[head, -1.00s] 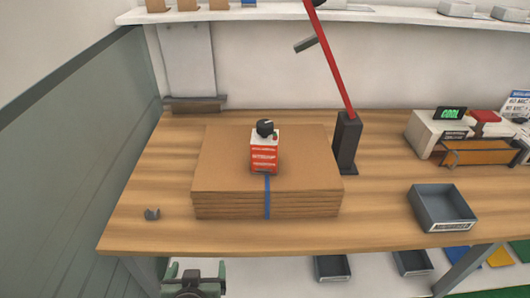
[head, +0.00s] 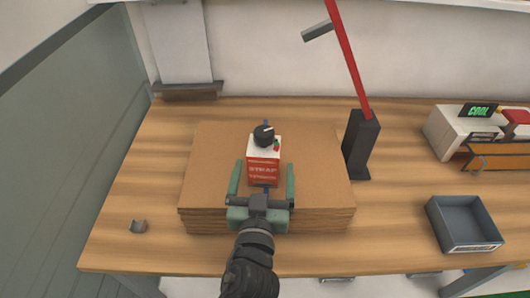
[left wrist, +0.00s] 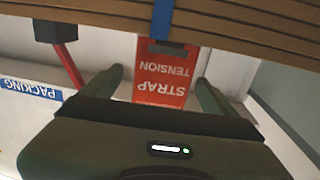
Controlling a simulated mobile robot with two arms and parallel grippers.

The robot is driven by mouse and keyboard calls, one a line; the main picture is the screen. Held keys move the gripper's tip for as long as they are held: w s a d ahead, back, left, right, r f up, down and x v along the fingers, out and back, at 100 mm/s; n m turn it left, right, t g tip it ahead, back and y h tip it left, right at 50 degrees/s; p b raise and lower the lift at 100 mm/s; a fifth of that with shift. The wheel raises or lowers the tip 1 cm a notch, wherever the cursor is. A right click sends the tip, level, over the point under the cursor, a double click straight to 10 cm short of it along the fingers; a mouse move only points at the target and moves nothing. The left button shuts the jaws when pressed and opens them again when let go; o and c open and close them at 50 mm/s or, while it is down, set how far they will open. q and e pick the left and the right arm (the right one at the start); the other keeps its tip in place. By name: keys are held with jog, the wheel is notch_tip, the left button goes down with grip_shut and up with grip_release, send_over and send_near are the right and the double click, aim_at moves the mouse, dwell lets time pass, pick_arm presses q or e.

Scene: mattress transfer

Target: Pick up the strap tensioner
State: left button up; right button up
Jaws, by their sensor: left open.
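The strap tensioner (head: 263,172) is a red and white box with a black knob on top. It stands upright on a stack of flat brown cardboard (head: 320,165) on the wooden table. My left gripper (head: 263,168) is open, with one green finger on each side of the box's lower part. In the left wrist view the tensioner (left wrist: 165,85) shows its red labelled face, upside down, between the two fingers (left wrist: 160,80). My right gripper is not in view.
A dark post with a red arm (head: 360,145) stands right of the stack. A white machine (head: 460,130) stands at the back right.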

pick_arm(q)
jog(key=shift+w+r+p, duration=0.1)
jog(key=shift+w+p, duration=0.25)
jog(key=shift+w, duration=0.65)
jog(key=w, duration=0.1)
jog(key=w+p, duration=0.1)
jog(key=w, duration=0.2)
jog(key=shift+w+d+f+p, duration=0.15)
jog(key=shift+w+f+p, duration=0.1)
jog(key=shift+f+p, duration=0.1)
jog(key=shift+w, duration=0.1)
jog(key=c, duration=1.9)
jog(key=shift+r, duration=0.1)
grip_shut()
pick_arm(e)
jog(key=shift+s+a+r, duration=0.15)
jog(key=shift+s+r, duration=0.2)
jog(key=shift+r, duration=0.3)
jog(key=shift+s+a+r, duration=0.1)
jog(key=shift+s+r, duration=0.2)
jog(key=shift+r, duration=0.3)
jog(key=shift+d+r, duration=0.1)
